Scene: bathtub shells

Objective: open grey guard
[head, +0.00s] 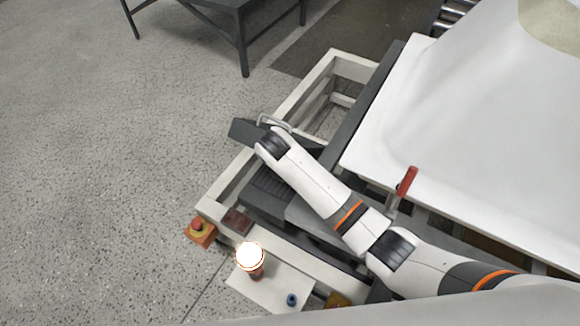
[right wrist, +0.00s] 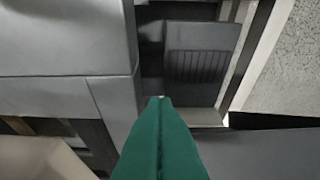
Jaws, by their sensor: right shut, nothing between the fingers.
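A dark grey bar-like panel (head: 243,132), which looks like the grey guard, sticks out past the left side of the pale machine frame. A light looped handle (head: 266,119) is near it. My right arm reaches across from the right, and its wrist covers part of the panel; the fingers are hidden in the head view. In the right wrist view my right gripper (right wrist: 160,99) shows green fingers shut together and empty. Beyond the tips is a dark grey slotted plate (right wrist: 197,72). Whether the fingers touch anything is unclear. My left gripper is not in view.
A large white shell (head: 450,110) fills the right side, with a red-handled clamp (head: 407,181) at its edge. A lit lamp (head: 250,257) and an emergency stop button (head: 197,225) are at the near corner. Speckled floor (head: 110,160) on the left is clear.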

